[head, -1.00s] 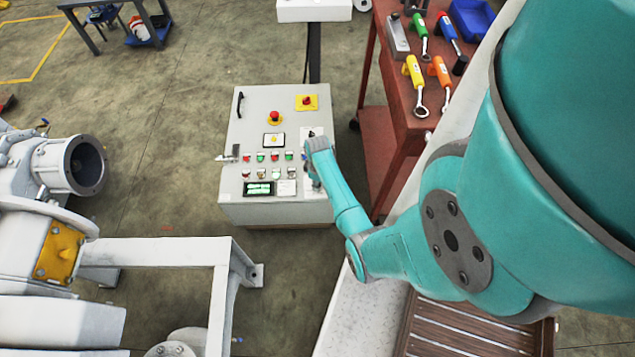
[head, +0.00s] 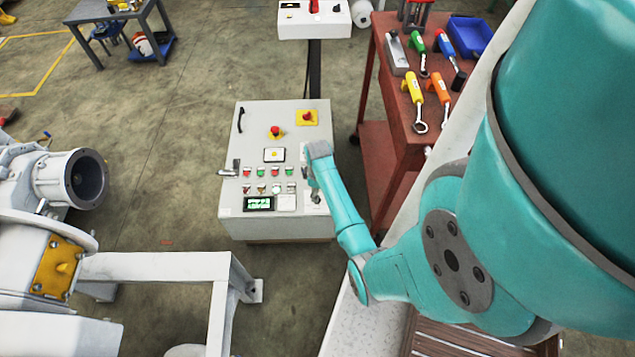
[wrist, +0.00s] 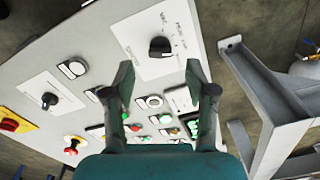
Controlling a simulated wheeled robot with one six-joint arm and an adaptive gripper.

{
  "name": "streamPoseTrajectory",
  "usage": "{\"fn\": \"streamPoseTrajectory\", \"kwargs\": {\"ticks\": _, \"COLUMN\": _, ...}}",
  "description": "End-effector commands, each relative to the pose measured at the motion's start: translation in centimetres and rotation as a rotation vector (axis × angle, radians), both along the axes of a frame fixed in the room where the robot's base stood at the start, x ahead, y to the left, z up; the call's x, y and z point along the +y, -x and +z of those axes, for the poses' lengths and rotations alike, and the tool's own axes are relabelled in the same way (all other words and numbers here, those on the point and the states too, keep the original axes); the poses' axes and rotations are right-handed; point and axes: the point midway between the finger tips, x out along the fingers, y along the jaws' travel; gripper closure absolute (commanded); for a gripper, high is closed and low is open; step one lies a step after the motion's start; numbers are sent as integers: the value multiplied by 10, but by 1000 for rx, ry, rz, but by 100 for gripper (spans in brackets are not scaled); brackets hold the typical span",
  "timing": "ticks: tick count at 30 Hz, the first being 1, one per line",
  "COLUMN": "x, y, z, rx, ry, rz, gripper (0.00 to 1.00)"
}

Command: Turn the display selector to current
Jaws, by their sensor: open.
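The control panel (head: 250,225) is a grey box with a sloped face. In the wrist view, a black rotary knob (wrist: 159,47) sits on a white label plate (wrist: 140,30) with markings too small to read. A second black knob (wrist: 48,100) sits on another white plate to the left. Which one is the display selector I cannot read. My gripper (wrist: 160,84) is open and empty, with its fingers either side of the first knob's line and the knob beyond the tips. In the head view my gripper (head: 315,194) is small over the panel's right side, hiding part of it.
The panel also carries a red emergency button (head: 276,132), a yellow-plated red button (head: 307,118), small coloured buttons and a lit green display (head: 258,204). A red tool cart (head: 385,160) stands to the right. Grey pipework (head: 65,180) and a white frame (head: 165,266) are at left.

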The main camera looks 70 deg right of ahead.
Motion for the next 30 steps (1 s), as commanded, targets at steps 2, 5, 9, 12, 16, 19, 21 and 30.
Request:
{"fn": "streamPoseTrajectory", "kwargs": {"ticks": 2, "x": 0, "y": 0, "z": 17, "rx": -2, "ry": 2, "rz": 0, "gripper": 44}}
{"fn": "streamPoseTrajectory", "kwargs": {"ticks": 5, "x": 0, "y": 0, "z": 35, "rx": -2, "ry": 2, "rz": 0, "gripper": 44}}
{"fn": "streamPoseTrajectory", "kwargs": {"ticks": 9, "x": 0, "y": 0, "z": 55, "rx": -1, "ry": 1, "rz": 0, "gripper": 44}}
{"fn": "streamPoseTrajectory", "kwargs": {"ticks": 12, "x": 0, "y": 0, "z": 63, "rx": 0, "ry": 0, "rz": 0, "gripper": 44}}
{"fn": "streamPoseTrajectory", "kwargs": {"ticks": 16, "x": 1, "y": 0, "z": 68, "rx": 0, "ry": 0, "rz": 0, "gripper": 44}}
{"fn": "streamPoseTrajectory", "kwargs": {"ticks": 19, "x": 1, "y": 0, "z": 69, "rx": 0, "ry": -1, "rz": 0, "gripper": 44}}
{"fn": "streamPoseTrajectory", "kwargs": {"ticks": 21, "x": 1, "y": 0, "z": 69, "rx": 0, "ry": -1, "rz": 0, "gripper": 44}}
{"fn": "streamPoseTrajectory", "kwargs": {"ticks": 30, "x": 1, "y": 0, "z": 69, "rx": 0, "ry": -1, "rz": 0, "gripper": 44}}
